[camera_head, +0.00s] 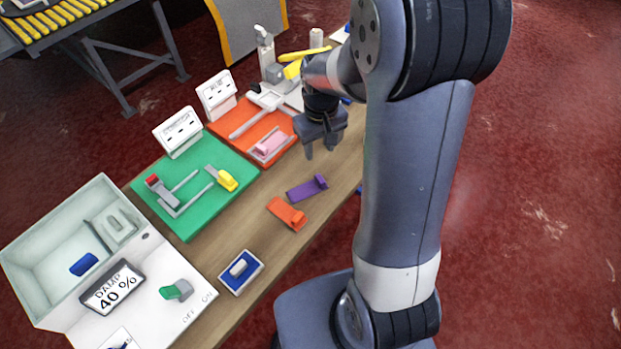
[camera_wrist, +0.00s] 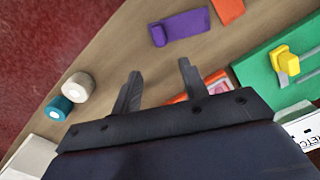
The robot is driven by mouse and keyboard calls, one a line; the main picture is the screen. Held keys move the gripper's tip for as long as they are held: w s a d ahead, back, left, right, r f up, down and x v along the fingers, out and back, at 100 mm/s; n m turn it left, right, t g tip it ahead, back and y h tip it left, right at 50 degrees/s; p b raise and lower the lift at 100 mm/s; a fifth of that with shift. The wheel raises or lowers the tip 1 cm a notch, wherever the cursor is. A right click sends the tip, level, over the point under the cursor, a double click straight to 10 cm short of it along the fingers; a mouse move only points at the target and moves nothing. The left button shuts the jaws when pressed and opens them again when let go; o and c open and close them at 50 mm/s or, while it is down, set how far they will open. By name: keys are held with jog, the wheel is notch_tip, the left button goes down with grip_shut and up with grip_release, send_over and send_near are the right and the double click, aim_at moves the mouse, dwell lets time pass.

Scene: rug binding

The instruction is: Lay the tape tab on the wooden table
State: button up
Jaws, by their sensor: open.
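The wooden table (camera_head: 232,282) runs diagonally across the head view. My gripper (camera_head: 321,152) is open and empty above it, right of the orange-red mat; its two fingers (camera_wrist: 160,70) also show in the wrist view. A purple strip (camera_head: 307,188) with a raised end and an orange strip (camera_head: 287,213) of like shape lie flat on the bare wood, apart from the gripper. A pink piece (camera_head: 269,144) lies in a holder on the orange-red mat (camera_head: 226,125). In the wrist view my gripper partly hides it. I cannot tell which piece is the tape tab.
A green mat (camera_head: 190,221) bears a grey frame with a yellow knob (camera_head: 228,180). Two small rolls (camera_wrist: 77,88) sit left in the wrist view.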

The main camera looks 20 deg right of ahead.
send_over(319, 177)
jog(key=f, duration=0.4)
jog(key=shift+w+d+f, duration=0.1)
jog(key=shift+w+f, duration=0.25)
jog(key=shift+w, duration=0.05)
jog(key=f, duration=0.1)
jog(key=f+p, duration=0.1)
jog(key=f, duration=0.2)
jog(key=shift+s+p, duration=0.3)
jog(key=shift+s, duration=0.05)
jog(key=shift+f, duration=0.75)
jog(key=shift+c, duration=0.5)
grip_shut()
